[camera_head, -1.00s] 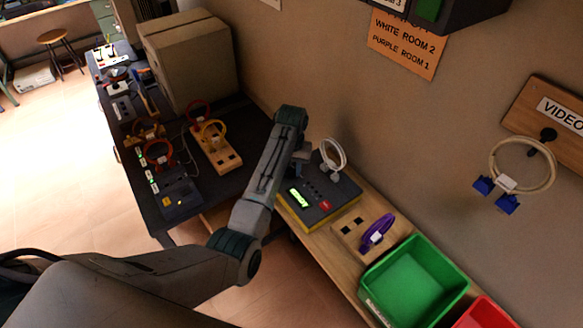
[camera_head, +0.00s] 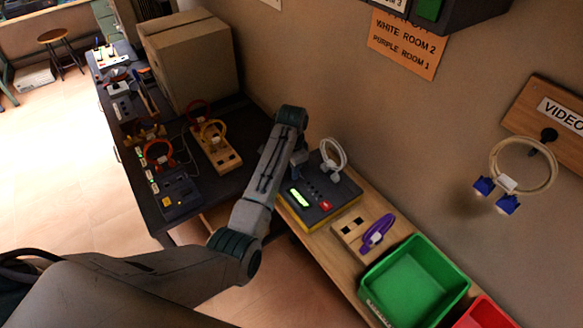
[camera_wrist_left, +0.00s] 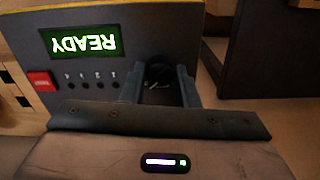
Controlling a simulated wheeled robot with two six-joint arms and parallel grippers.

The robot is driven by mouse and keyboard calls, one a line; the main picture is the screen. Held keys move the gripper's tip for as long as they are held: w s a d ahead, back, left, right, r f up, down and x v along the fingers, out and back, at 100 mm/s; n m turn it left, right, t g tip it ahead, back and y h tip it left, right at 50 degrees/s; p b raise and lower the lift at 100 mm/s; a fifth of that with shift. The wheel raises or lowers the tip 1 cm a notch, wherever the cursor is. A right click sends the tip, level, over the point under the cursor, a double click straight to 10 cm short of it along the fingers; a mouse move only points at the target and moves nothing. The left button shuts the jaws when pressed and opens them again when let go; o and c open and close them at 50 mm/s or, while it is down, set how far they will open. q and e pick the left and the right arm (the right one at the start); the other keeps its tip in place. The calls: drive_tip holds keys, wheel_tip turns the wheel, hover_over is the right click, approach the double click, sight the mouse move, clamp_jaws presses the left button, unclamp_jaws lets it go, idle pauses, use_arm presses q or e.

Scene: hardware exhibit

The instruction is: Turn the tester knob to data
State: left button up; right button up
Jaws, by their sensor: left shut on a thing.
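The tester (camera_head: 322,206) is a dark box with a yellow base, a lit green display and a red button. In the left wrist view the tester's panel (camera_wrist_left: 90,17) appears upside down and its display reads READY. My left gripper (camera_head: 298,160) is at the far-left part of the tester, partly hidden by my arm. In the left wrist view its fingers (camera_wrist_left: 160,88) are shut on the dark round knob (camera_wrist_left: 158,76), one on each side. The knob's pointer direction and any position labels cannot be made out. My right gripper is not in view.
A white cable loop (camera_head: 333,156) stands at the tester's back edge. A wooden block with a purple cable (camera_head: 378,233) and a green bin (camera_head: 415,282) lie to the right on the shelf. A dark table (camera_head: 215,185) with cables and a cardboard box (camera_head: 190,62) stands left.

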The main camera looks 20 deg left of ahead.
use_arm(q)
drive_tip(key=shift+m, duration=0.4)
drive_tip(key=o, duration=1)
drive_tip(key=shift+w+r, duration=0.1)
